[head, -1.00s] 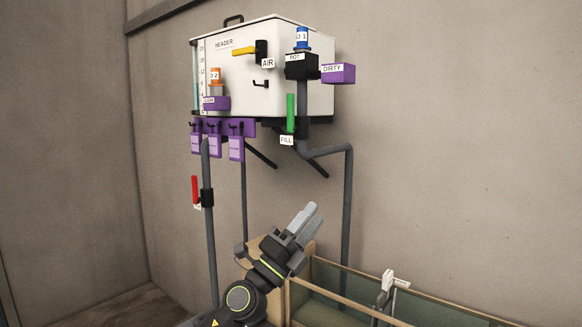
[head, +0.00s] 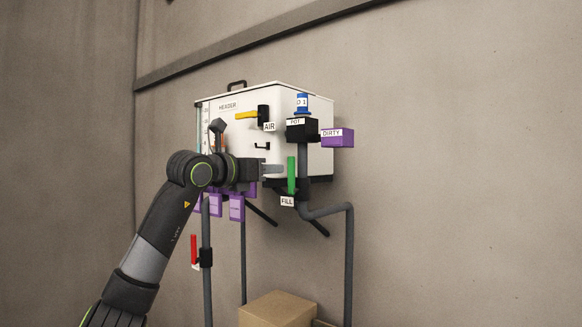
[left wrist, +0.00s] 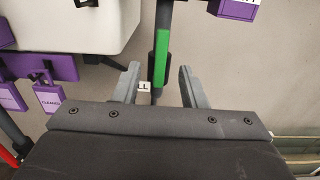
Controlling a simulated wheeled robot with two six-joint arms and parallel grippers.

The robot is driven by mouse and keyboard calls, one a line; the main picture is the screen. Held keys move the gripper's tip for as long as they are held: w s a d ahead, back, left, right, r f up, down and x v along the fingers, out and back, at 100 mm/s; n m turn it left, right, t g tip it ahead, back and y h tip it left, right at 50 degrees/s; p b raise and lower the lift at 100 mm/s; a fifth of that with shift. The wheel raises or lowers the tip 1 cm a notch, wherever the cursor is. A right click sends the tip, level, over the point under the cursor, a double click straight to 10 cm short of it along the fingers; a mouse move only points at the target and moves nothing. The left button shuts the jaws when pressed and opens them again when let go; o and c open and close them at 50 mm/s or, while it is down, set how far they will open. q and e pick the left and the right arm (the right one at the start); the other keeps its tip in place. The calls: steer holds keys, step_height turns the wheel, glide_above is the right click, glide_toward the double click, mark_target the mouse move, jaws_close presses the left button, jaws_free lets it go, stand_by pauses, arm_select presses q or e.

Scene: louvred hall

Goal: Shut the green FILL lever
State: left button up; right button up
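The green FILL lever (head: 291,174) stands upright against the grey pipe below the POT block, with its FILL label (head: 287,201) under it. My left gripper (head: 273,169) is raised in front of the white header tank (head: 305,105), its fingertips just left of the lever in the head view. In the left wrist view my left gripper (left wrist: 160,82) is open, and the green lever (left wrist: 162,47) shows in the gap between its two fingers. I see no contact with the lever. My right gripper is not in view.
A yellow AIR lever (head: 246,115) and a purple DIRTY block (head: 338,138) are close by. Purple tags (head: 237,208) hang below the tank, near my arm. A red lever (head: 194,250) is lower left. The wall to the right is clear.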

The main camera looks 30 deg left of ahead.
mark_target(290, 168)
arm_select(q)
steer(key=w+p, duration=0.1)
steer(key=w, duration=0.1)
steer(key=w+p, duration=0.2)
steer(key=w, duration=0.1)
steer(key=w+p, duration=0.2)
steer(key=shift+w+d+r, duration=0.15)
steer(key=shift+d+r, duration=0.05)
steer(key=shift+d, duration=0.2)
steer(key=shift+f+b, duration=0.25)
steer(key=shift+b, duration=0.1)
steer(key=shift+w+r+p, duration=0.1)
steer(key=shift+w+p, duration=0.4)
steer(key=shift+p, duration=0.25)
steer(key=shift+w, duration=0.3)
steer(key=shift+c, duration=0.2)
jaws_close()
steer(key=shift+s, duration=0.1)
